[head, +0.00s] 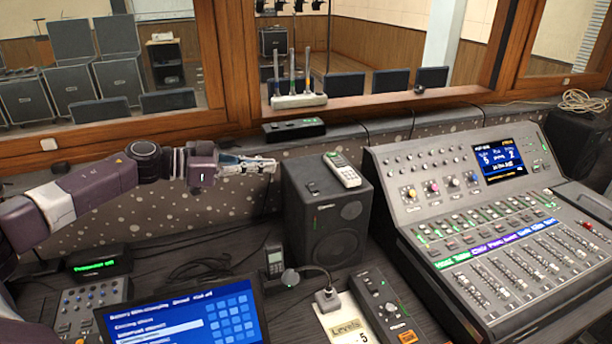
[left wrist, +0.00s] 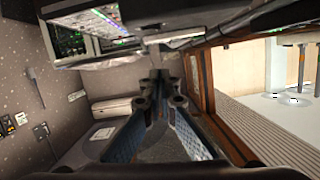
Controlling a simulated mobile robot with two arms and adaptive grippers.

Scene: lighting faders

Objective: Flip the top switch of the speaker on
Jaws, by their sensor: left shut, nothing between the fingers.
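The black speaker (head: 328,222) stands on the desk in the middle of the head view, with its front turned toward the lower right. In the left wrist view the closed fingers (left wrist: 160,88) show in the middle, and the speaker is hard to tell apart there. My right gripper is in neither view.
A grey handset (head: 342,169) lies on the speaker's top. The mixing console (head: 490,225) stands to the right. A black box (head: 294,128) with green lights sits on the ledge behind. A screen (head: 185,318), a small microphone (head: 327,297) and a fader box (head: 388,305) stand in front.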

